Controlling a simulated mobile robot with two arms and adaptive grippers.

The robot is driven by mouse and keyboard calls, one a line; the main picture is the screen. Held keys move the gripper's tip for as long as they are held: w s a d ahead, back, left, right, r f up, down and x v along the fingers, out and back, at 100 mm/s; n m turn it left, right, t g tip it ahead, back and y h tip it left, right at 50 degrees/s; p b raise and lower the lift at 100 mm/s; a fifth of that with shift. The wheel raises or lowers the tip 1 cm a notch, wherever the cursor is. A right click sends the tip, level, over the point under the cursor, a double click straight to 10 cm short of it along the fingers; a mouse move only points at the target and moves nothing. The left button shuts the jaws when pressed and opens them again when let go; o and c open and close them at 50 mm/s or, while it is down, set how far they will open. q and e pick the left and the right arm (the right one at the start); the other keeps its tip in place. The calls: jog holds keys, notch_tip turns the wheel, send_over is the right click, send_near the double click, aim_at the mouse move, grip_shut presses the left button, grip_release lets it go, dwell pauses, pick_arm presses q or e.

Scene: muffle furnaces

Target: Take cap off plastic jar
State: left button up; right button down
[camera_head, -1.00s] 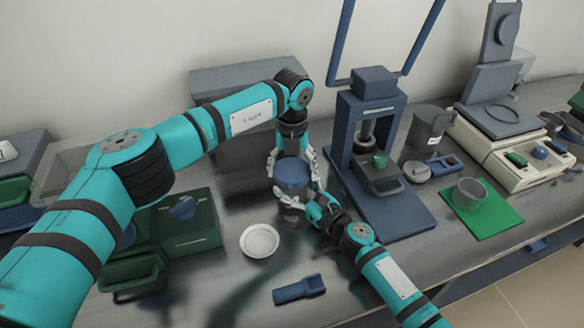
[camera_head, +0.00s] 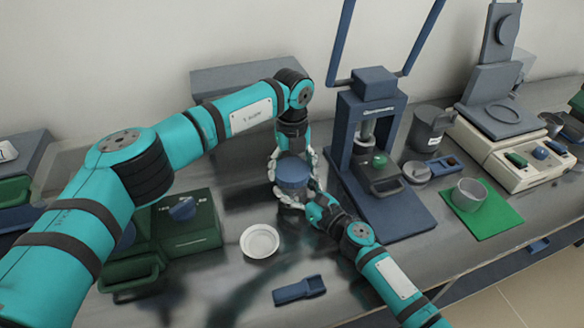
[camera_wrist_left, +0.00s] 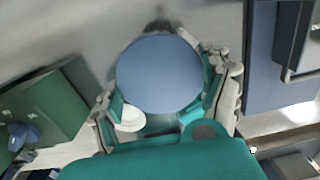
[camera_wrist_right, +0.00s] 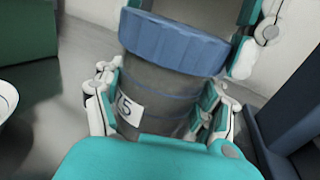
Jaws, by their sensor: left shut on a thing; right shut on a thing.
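The plastic jar (camera_wrist_right: 155,92) is a grey, see-through cylinder with a white label, and it stands upright. Its blue ribbed cap (camera_head: 292,172) sits on top of it. The cap fills the middle of the left wrist view (camera_wrist_left: 159,74) and shows large in the right wrist view (camera_wrist_right: 172,42). My left gripper (camera_head: 291,168) comes from above and is shut around the cap. My right gripper (camera_wrist_right: 160,108) is shut around the jar's body below the cap. In the head view the jar's body is mostly hidden by the cap and fingers.
A white dish (camera_head: 260,241) and a blue scoop-like tool (camera_head: 299,290) lie on the metal bench in front. A green box with a knob (camera_head: 190,222) is at the left. A blue press (camera_head: 385,205) stands close on the right.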

aim_at(292, 169)
pick_arm(q)
jog(key=shift+r, duration=0.95)
jog(key=shift+r, duration=0.15)
jog(key=shift+r, duration=1.9)
pick_arm(e)
grip_release()
jog(key=v, duration=1.2)
